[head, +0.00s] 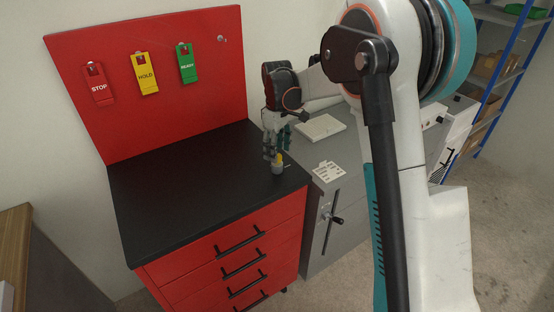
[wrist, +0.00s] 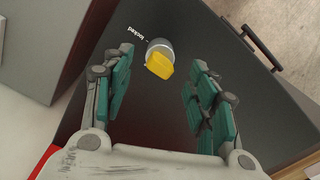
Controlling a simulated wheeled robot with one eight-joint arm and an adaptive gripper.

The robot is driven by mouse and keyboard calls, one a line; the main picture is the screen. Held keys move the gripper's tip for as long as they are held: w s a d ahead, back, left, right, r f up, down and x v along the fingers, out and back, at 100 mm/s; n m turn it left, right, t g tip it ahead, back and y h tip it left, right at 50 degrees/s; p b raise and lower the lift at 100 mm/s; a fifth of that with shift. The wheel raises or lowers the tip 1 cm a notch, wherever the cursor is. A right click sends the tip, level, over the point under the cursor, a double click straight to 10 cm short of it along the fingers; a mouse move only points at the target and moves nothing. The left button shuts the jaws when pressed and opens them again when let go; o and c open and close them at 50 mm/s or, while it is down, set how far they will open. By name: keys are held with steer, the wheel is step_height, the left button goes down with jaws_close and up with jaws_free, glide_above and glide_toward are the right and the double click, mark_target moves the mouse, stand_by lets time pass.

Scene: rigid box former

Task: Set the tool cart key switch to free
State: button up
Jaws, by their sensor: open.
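The key switch (head: 277,168) is a small grey round base with a yellow key on top, on the black top of the red tool cart (head: 176,199), near its right end. In the wrist view the yellow key (wrist: 160,66) sits on its grey base, with a white "locked" label (wrist: 125,31) beside it. A "free" label does not show there. My gripper (head: 272,149) is open and points down just above and beside the switch. In the wrist view its two teal-padded fingers (wrist: 160,85) stand apart with the key between them, toward their tips; I cannot tell whether they touch it.
Red STOP (head: 98,88), yellow HOLD (head: 146,76) and green READY (head: 186,64) tags hang on the cart's red back panel. A grey machine (head: 337,205) with a crank handle stands close on the right. The cart top's left side is clear.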

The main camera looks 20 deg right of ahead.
steer(key=shift+r, duration=2.75)
steer(key=shift+s+r, duration=0.15)
steer(key=s+r+m+t, duration=0.2)
steer(key=s+r, duration=0.3)
steer(key=s, duration=0.4)
steer(key=s+r+m+t, duration=0.2)
steer(key=s+r, duration=0.3)
steer(key=s, duration=0.3)
steer(key=s+f+m+t, duration=0.1)
steer(key=s+f+m, duration=0.1)
steer(key=s, duration=0.6)
steer(key=s+f+m+t, duration=0.2)
steer(key=s, duration=0.6)
steer(key=shift+s+f, duration=0.35)
